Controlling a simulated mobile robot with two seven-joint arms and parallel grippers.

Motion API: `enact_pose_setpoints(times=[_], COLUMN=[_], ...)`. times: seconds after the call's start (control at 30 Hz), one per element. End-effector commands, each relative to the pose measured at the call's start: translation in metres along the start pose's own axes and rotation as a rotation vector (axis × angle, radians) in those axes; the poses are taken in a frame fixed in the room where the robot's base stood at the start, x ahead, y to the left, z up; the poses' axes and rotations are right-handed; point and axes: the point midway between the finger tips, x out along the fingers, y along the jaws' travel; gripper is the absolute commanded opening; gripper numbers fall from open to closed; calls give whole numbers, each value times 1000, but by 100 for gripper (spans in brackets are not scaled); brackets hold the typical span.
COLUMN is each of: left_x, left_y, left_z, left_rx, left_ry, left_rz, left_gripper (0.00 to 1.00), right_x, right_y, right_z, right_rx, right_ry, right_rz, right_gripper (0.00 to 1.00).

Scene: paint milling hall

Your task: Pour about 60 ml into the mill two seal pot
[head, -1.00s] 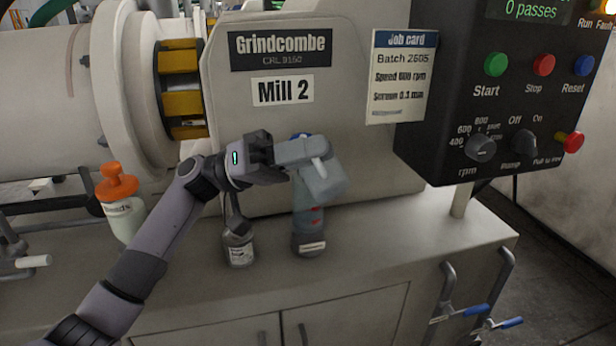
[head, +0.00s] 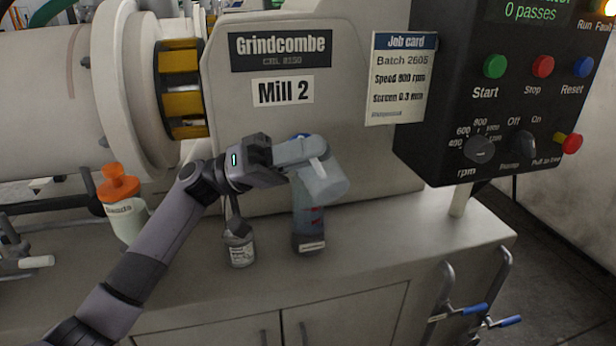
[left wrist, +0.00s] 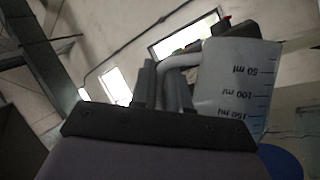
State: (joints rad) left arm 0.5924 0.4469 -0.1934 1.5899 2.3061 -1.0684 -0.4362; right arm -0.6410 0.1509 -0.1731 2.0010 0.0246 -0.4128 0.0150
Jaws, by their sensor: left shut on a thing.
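My left gripper (head: 286,156) is shut on the handle of a translucent measuring jug (head: 326,182). The jug is tilted and held in front of the upper part of the seal pot (head: 308,222), a clear upright pot with red marks and a labelled dark base on the bench. Part of a blue top shows behind the jug. In the left wrist view the jug (left wrist: 238,85) shows 50, 100 and 150 ml marks, and its handle (left wrist: 180,75) is between the fingers. I cannot make out the liquid level or any stream. My right gripper is not in view.
An orange-capped bottle (head: 122,210) stands further left. The Mill 2 housing (head: 370,160) rises close behind, with a control panel (head: 500,110) at right. The bench front right is clear.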

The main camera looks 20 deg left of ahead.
Motion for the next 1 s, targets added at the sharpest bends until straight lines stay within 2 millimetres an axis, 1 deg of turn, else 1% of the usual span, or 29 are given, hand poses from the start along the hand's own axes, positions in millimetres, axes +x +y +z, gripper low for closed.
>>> enact_pose_setpoints(times=[1.0], left_x=[-4], left_y=[-3], left_z=[-3], left_rx=[-57], left_ry=[53], left_rz=[19], left_gripper=[0], right_x=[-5], right_y=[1], right_z=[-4], right_rx=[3], right_ry=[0], right_rz=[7], right_gripper=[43])
